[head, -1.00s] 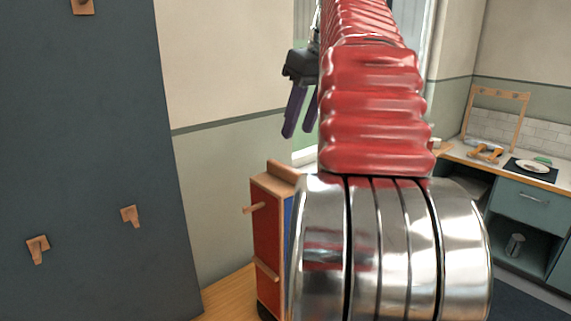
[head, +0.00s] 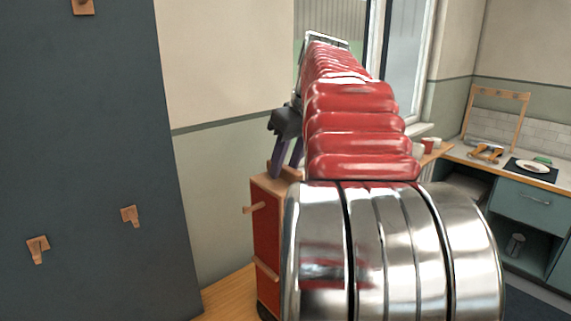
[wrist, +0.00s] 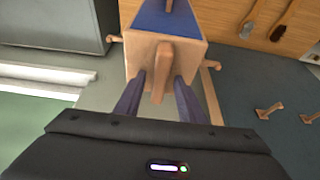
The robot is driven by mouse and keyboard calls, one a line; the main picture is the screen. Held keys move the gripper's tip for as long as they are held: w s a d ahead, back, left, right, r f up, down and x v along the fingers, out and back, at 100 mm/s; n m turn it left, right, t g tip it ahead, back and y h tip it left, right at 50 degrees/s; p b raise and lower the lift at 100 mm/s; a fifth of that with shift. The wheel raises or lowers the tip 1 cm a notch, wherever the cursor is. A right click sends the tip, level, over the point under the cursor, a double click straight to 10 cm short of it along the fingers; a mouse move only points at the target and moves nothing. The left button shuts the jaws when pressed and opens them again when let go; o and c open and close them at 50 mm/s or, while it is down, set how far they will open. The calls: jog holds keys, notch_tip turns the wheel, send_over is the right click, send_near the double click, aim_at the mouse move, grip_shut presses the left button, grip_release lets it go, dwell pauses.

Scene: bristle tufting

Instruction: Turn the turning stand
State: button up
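The turning stand (head: 267,240) is a box with a red side, wooden pegs and a wooden top, standing left of my arm in the head view. In the wrist view its wooden top (wrist: 194,50), a blue side and a raised wooden bar handle (wrist: 163,68) show. My gripper (head: 287,172) is just above the top of the stand. In the wrist view its two purple fingers (wrist: 160,90) are spread, one on each side of the handle, with gaps visible. I cannot tell how deep the handle sits between them. My arm hides the stand's right part.
A dark panel (head: 80,150) with wooden hooks stands at the left. A counter (head: 500,168) with a plate (head: 533,167) and a teal cabinet (head: 530,205) is at the right. A window (head: 410,60) is behind my arm.

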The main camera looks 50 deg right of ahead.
jog(key=shift+c, duration=0.4)
grip_shut()
jog(key=shift+a, duration=0.15)
